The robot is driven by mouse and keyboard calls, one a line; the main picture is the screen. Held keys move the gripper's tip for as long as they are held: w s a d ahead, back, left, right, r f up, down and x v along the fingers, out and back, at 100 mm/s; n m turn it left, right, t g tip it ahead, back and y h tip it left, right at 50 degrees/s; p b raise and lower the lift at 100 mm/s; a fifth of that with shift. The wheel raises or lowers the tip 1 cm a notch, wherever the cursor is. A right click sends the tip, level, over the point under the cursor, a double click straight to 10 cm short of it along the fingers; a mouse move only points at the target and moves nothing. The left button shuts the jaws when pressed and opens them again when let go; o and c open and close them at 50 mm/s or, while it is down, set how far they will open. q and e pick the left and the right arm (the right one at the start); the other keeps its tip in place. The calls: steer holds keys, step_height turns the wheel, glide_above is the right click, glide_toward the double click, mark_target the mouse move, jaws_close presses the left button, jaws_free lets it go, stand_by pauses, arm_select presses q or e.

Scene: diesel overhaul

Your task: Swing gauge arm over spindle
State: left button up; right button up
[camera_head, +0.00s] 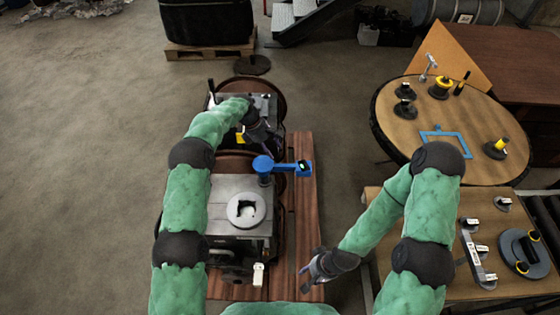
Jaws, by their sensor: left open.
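The blue gauge arm (284,167) has a round hub at its left end and a box with a small green display at its right end. It points right, out over the wooden planks. A pale round fitting with a dark opening (246,210), which may be the spindle, sits on the grey machine top (222,188), in front and left of the hub. The gauge arm is not over it. My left gripper (266,141) is open just behind the gauge arm, apart from it, its fingers partly hidden. My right gripper (310,270) is low over the planks' right edge; its jaws are unclear.
A second machine unit (266,102) with a yellow part (240,136) stands behind, near my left arm. At right are a round table (400,130) with tools and a blue frame (445,145), and a bench (480,205) with metal parts. Floor at left is clear.

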mark_target(289, 168)
arm_select(q)
steer(key=b+x, duration=0.2)
steer(key=x, duration=0.8)
steer(key=shift+f, duration=0.1)
steer(key=shift+s, duration=0.1)
jaws_close()
